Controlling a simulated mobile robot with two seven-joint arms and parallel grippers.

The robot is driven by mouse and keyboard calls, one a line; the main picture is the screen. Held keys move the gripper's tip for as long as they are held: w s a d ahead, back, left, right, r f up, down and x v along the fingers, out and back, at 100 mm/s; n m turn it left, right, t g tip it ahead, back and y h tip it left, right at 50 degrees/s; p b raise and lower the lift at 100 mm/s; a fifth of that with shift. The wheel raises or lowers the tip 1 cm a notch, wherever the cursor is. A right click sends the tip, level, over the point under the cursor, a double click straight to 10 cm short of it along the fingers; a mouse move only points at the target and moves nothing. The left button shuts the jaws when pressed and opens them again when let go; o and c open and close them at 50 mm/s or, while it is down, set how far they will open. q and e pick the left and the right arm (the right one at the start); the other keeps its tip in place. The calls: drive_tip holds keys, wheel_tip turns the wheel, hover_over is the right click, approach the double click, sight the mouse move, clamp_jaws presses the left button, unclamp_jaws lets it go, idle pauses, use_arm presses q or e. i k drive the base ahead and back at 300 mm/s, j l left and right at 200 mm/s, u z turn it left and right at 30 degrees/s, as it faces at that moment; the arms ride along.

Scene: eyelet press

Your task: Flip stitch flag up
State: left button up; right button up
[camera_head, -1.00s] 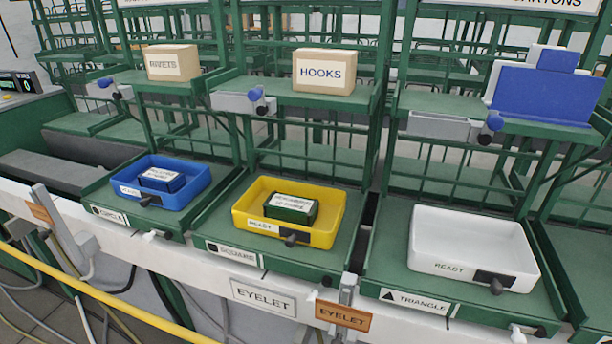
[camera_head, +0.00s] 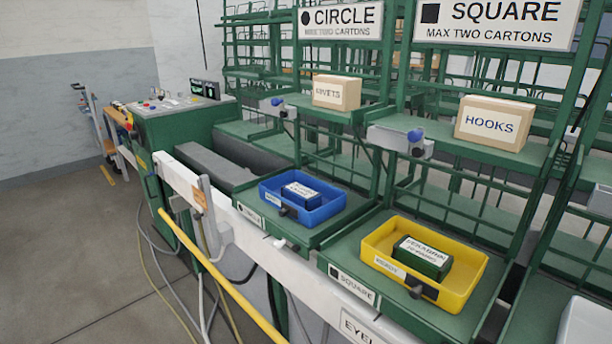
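A small orange plate (camera_head: 199,198) is on the white rail at the left, beside a grey upright bar (camera_head: 213,207). Its lettering is too small to read, so I cannot tell for certain that it is the stitch flag. The lower end of the grey bar meets a white bracket on the rail's front. Neither of my grippers is in view.
A blue bin (camera_head: 330,207) and a yellow bin (camera_head: 462,295), each with a small box inside, sit on green shelves. A yellow bar (camera_head: 222,278) slants in front of the rail. Cables hang below.

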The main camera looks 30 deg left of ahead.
sight(200, 198)
drive_tip(key=u, duration=1.65)
